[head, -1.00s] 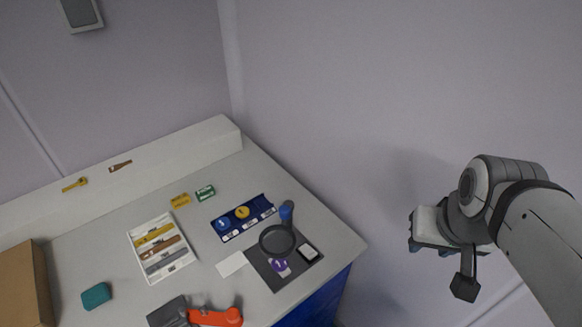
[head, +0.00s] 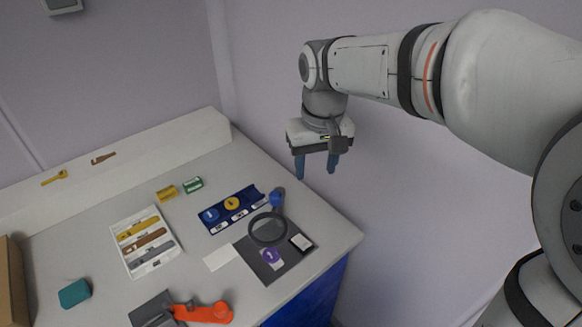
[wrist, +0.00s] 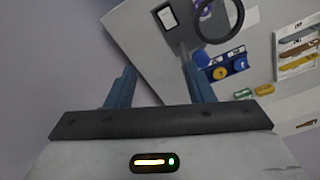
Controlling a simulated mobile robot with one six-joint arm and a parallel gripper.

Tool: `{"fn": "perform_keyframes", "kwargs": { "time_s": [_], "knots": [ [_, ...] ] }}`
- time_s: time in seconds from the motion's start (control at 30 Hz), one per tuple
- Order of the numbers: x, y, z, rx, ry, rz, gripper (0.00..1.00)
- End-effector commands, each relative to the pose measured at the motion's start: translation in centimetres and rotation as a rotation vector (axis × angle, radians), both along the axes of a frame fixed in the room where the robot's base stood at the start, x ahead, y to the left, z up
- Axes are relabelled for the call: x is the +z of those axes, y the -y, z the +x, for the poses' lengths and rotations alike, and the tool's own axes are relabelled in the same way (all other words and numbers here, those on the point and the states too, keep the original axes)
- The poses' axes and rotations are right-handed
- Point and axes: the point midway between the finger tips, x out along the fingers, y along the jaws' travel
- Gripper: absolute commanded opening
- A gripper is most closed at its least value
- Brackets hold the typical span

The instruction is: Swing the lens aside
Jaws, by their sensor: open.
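The lens is a round dark-framed magnifier (head: 268,228) with a blue knob (head: 277,198) at its back. It stands over a dark grey mat (head: 262,268) near the table's right edge. A purple disc (head: 270,256) shows at the ring's lower edge. In the wrist view the lens ring (wrist: 240,18) is at the top, beyond the fingers. My gripper (head: 315,172) is open and empty, with blue fingers pointing down. It hangs above and to the right of the lens, apart from it. In the wrist view my gripper (wrist: 155,85) has nothing between its fingers.
A blue tray (head: 216,227) with blue and yellow discs lies behind the lens. A white card (head: 220,257), a small black-framed pad (head: 301,243) and a white sample tray (head: 128,265) lie nearby. An orange-handled tool (head: 205,313) is at the front. The wall stands behind.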

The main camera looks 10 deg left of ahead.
Motion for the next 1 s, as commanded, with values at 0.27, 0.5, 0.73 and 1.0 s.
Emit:
{"fn": "perform_keyframes", "kwargs": {
  "time_s": [0.27, 0.5, 0.73, 1.0],
  "knots": [
    [-3.3, -8.3, 1.5, 0.138, -0.063, -0.036, 0.48],
    [-5.7, -8.9, 1.5, 0.148, -0.071, -0.041, 0.48],
    [-9.4, -8.8, 1.6, 0.146, -0.071, -0.041, 0.48],
    [-11.2, -8.8, 1.6, 0.145, -0.068, -0.039, 0.48]
  ]
}}
